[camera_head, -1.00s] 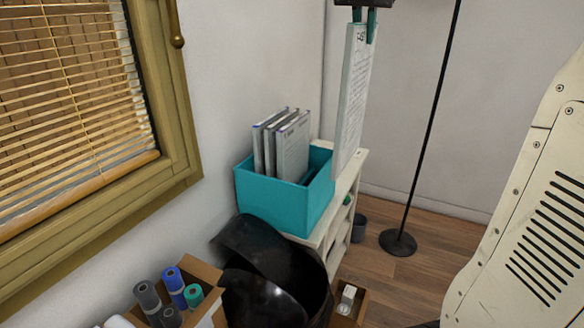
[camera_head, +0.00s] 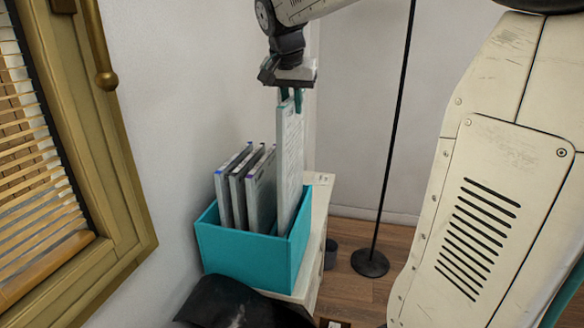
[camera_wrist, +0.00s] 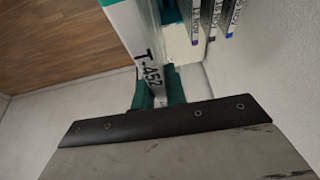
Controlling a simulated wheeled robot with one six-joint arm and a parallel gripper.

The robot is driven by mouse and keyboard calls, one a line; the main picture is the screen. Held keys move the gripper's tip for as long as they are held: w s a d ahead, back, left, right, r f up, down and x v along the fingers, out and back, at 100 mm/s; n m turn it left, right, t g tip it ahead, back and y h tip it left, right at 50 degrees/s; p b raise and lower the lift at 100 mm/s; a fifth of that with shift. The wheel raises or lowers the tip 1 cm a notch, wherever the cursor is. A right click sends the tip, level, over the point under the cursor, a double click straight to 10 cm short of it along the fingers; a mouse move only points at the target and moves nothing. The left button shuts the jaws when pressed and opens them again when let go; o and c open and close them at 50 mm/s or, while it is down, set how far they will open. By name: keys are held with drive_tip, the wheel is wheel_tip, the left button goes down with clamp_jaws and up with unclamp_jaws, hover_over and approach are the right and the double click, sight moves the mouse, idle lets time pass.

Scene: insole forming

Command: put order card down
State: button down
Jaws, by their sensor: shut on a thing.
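The order card (camera_head: 288,165) is a thin, upright white panel with printed text. My gripper (camera_head: 291,97) is shut on its top edge, pointing down. The card's lower end is inside the teal bin (camera_head: 245,254), at the right side, and its bottom is hidden by the bin's front wall. In the wrist view the card (camera_wrist: 132,35) shows the label T-452 between the teal fingers (camera_wrist: 158,88). I cannot tell whether the card touches the bin's floor.
Several similar cards (camera_head: 247,188) stand in the bin's left part, slightly tilted. The bin sits on a white shelf unit (camera_head: 319,215) against the wall. A black lamp stand (camera_head: 370,262) is to the right; a window frame (camera_head: 125,225) is at left.

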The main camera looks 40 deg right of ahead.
sight(288, 133)
wheel_tip(288, 133, down, 16)
drive_tip(key=shift+f, duration=0.25)
drive_tip(key=shift+s, duration=0.1)
drive_tip(key=c, duration=1.4)
unclamp_jaws()
drive_tip(key=shift+f, duration=0.1)
drive_tip(key=shift+c, duration=0.2)
drive_tip(key=v, duration=1.1)
drive_tip(key=shift+s+r, duration=0.1)
drive_tip(key=shift+r, duration=0.25)
drive_tip(key=s+a+f+n+y, duration=0.1)
drive_tip(key=s+a+f+n, duration=0.1)
drive_tip(key=s, duration=0.6)
drive_tip(key=s+a+f+n+g+y, duration=0.1)
drive_tip(key=s+a+f+n, duration=0.2)
drive_tip(key=s+a+n, duration=0.2)
drive_tip(key=s+a+f+n+y, duration=0.1)
drive_tip(key=s+a+f+n, duration=0.1)
drive_tip(key=s+a, duration=0.4)
drive_tip(key=s+n, duration=0.1)
drive_tip(key=s, duration=0.4)
drive_tip(key=shift+s+a+f+n+g+y, duration=0.15)
drive_tip(key=shift+s+f+n+g+y, duration=0.15)
drive_tip(key=shift+f, duration=0.1)
